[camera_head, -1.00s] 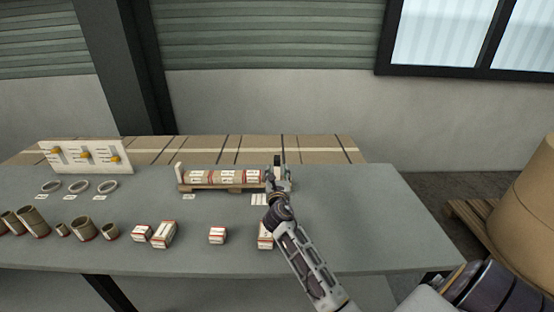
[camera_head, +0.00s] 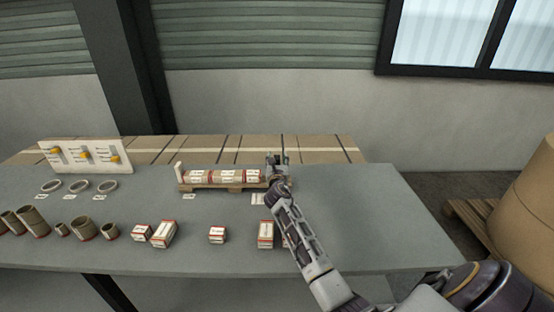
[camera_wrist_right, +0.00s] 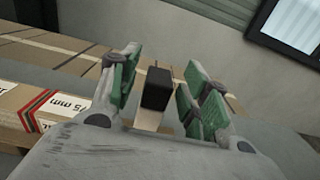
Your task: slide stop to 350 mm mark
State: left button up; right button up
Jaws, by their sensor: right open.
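The stop (camera_wrist_right: 156,90) shows in the right wrist view as a black block on a pale upright. It stands between the green-padded fingers of my right gripper (camera_wrist_right: 163,92), which is open with gaps on both sides. In the head view my right gripper (camera_head: 278,159) is at the right end of the wooden rail (camera_head: 215,187) and largely hides the stop. A row of white-and-tan blocks with red bands (camera_head: 226,176) lies along the rail, up to near the gripper. One block's label in the wrist view ends in "75 mm" (camera_wrist_right: 66,106). The 350 mm mark cannot be made out.
A white panel with yellow sliders (camera_head: 85,155) stands at the back left, with pale rings (camera_head: 79,187) before it. Brown tubes (camera_head: 33,222) and labelled blocks (camera_head: 163,235) line the front. The table's right side (camera_head: 365,205) is clear.

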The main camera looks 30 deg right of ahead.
jog(key=shift+x, duration=0.75)
grip_shut()
